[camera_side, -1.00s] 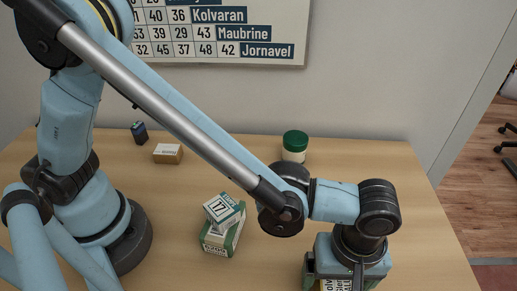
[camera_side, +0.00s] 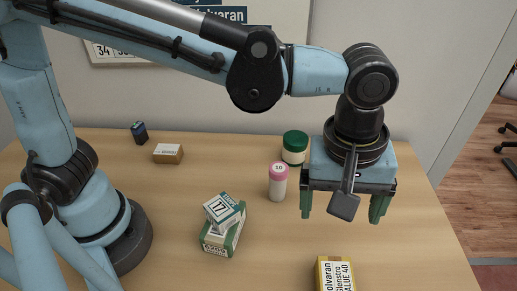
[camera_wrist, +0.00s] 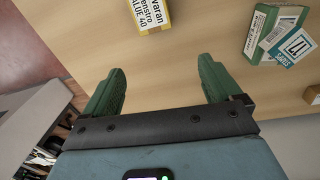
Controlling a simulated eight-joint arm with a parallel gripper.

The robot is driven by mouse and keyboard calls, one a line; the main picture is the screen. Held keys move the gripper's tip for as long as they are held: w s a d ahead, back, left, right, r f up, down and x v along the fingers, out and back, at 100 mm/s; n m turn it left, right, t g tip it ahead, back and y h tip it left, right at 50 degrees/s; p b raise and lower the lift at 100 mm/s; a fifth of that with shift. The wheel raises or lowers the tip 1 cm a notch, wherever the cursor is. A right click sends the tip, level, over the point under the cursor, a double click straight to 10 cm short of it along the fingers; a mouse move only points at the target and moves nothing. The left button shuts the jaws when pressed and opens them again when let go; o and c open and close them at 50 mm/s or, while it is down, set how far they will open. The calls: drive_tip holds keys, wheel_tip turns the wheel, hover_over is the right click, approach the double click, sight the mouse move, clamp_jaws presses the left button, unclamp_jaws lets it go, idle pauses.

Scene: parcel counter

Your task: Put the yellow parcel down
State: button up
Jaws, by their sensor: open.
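The yellow parcel (camera_side: 335,273) has a white printed label and rests on the wooden counter (camera_side: 400,235) at the front, cut off by the lower picture edge. In the wrist view the yellow parcel (camera_wrist: 150,14) shows at the top, ahead of the fingertips and apart from them. My gripper (camera_side: 340,212) is open and empty, raised well above the counter, behind and above the parcel. Its two green fingers (camera_wrist: 160,75) stand wide apart in the wrist view with only bare counter between them.
A green and white box (camera_side: 222,238) with a smaller box (camera_side: 224,210) on top stands left of the parcel. Behind are a pink-lidded bottle (camera_side: 278,184), a green-lidded jar (camera_side: 294,148), a brown box (camera_side: 168,154) and a dark blue item (camera_side: 139,132). Counter around the parcel is clear.

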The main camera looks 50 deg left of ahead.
drive_tip(key=w+a+m+t, duration=0.1)
drive_tip(key=a, duration=0.4)
drive_tip(key=w+a+r+m+t, duration=0.1)
drive_tip(key=a, duration=0.4)
drive_tip(key=w+a+m+t, duration=0.1)
drive_tip(key=a, duration=0.5)
drive_tip(key=shift+r+m+h, duration=0.3)
drive_tip(key=shift+r, duration=0.1)
drive_tip(key=s+a+f+m+t, duration=0.1)
drive_tip(key=a+m, duration=0.1)
drive_tip(key=a, duration=0.4)
drive_tip(key=s+a+f+m+t+y, duration=0.1)
drive_tip(key=a+m+t, duration=0.1)
drive_tip(key=a, duration=0.4)
drive_tip(key=shift+s+a, duration=0.35)
drive_tip(key=shift+a, duration=0.05)
